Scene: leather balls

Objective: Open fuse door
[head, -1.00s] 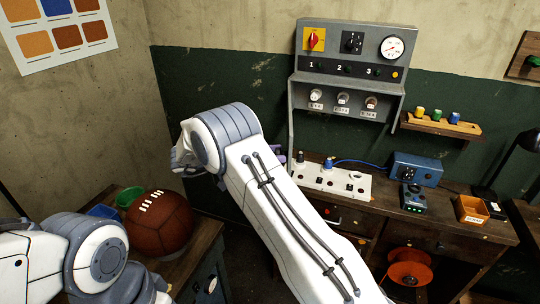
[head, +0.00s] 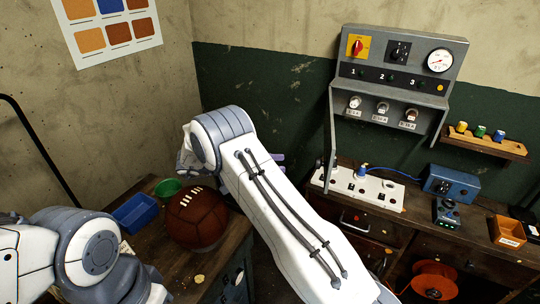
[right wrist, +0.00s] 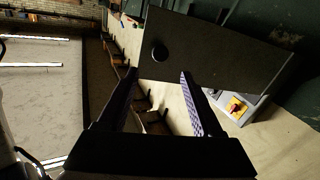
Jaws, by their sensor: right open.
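A grey fuse panel (head: 400,75) hangs on the back wall, its fuses (head: 382,107) exposed in the lower bay. The fuse door (head: 333,140) shows as a thin grey strip at the bay's left side, nearly edge-on, swung outward. In the right wrist view the door (right wrist: 215,50) is a dark flat plate with a round black knob (right wrist: 160,52). My right gripper (right wrist: 158,75) is open, its fingertips apart on either side below the knob, holding nothing. In the head view it (head: 277,161) is mostly hidden behind my right arm. My left gripper is outside the views.
Below the panel, a workbench (head: 400,230) carries a white socket strip (head: 375,192), a blue box (head: 450,182) and an orange bin (head: 508,232).

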